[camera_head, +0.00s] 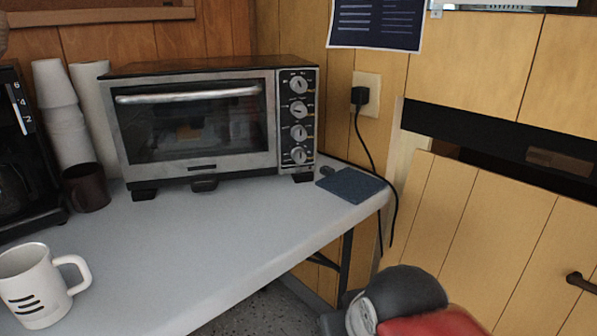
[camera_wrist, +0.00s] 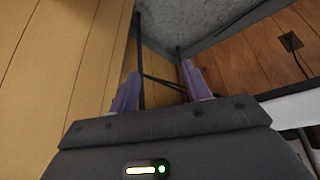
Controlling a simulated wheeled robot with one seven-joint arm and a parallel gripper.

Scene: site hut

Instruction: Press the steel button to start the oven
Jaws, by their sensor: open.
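The toaster oven (camera_head: 195,120) stands at the back of the table in the head view, with its glass door shut. Its right-hand panel (camera_head: 312,115) carries several round steel-coloured knobs, one above another, the lowest (camera_head: 298,155) near the bottom. I cannot make out a separate steel button. In the wrist view my gripper (camera_wrist: 160,82) is open, its two purple fingers apart with nothing between them. The head view does not show the fingers.
The grey table (camera_head: 265,222) has a clear middle. A blue mat (camera_head: 350,185) lies right of the oven. A white mug (camera_head: 38,285), dark mug (camera_head: 87,187), stacked cups (camera_head: 58,100) and coffee maker (camera_head: 12,150) stand left. A black cord (camera_head: 368,150) hangs from the wall outlet.

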